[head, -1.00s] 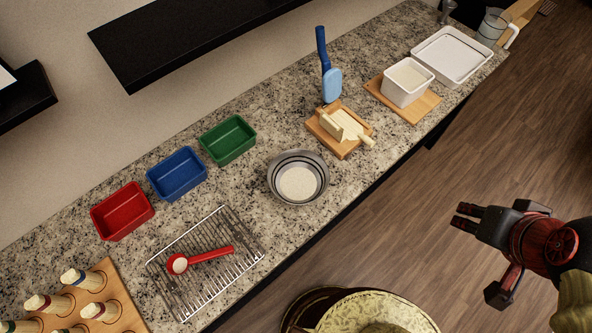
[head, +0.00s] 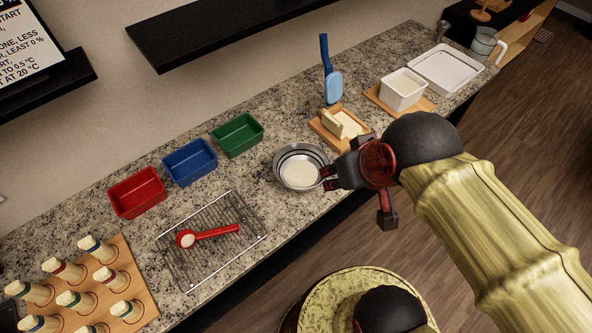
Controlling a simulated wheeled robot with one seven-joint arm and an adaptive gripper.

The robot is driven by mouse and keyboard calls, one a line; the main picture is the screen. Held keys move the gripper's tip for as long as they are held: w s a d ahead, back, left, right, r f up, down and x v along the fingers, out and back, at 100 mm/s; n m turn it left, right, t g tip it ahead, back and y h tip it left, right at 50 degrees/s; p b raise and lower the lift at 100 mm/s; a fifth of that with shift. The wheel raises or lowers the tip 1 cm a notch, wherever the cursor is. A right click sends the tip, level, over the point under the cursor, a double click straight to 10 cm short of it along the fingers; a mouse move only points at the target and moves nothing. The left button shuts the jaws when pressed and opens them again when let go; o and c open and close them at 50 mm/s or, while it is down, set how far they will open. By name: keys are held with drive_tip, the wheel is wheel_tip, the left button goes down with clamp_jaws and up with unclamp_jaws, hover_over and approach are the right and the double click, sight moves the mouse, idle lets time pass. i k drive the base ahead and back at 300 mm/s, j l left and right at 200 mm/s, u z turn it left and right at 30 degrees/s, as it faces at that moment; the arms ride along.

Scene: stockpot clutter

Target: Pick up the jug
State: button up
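The jug (head: 485,46) is a grey, see-through vessel with a pale handle. It stands at the far right end of the granite counter, beside a white tray. My gripper (head: 328,178) is at the near rim of a grey bowl (head: 277,170) with pale contents, far to the left of the jug. Its two fingers show apart, with a gap between them. Whether a finger touches the bowl cannot be told from this view.
A white tray (head: 466,82), a white tub (head: 418,97) on a board, and a blue brush-like tool (head: 333,88) stand along the counter. Red (head: 123,207), blue (head: 207,176) and green (head: 250,148) bins, a wire rack (head: 185,265) with a red scoop (head: 217,231), and a peg board (head: 143,283) lie left.

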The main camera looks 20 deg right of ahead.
sight(486, 39)
drive_tip(key=z, duration=1.6)
drive_tip(key=i+l+u, duration=0.3)
drive_tip(key=i+l, duration=0.6)
drive_tip(key=i, duration=0.45)
drive_tip(key=i+l+u, duration=0.25)
drive_tip(key=i+l, duration=0.95)
drive_tip(key=i, duration=0.05)
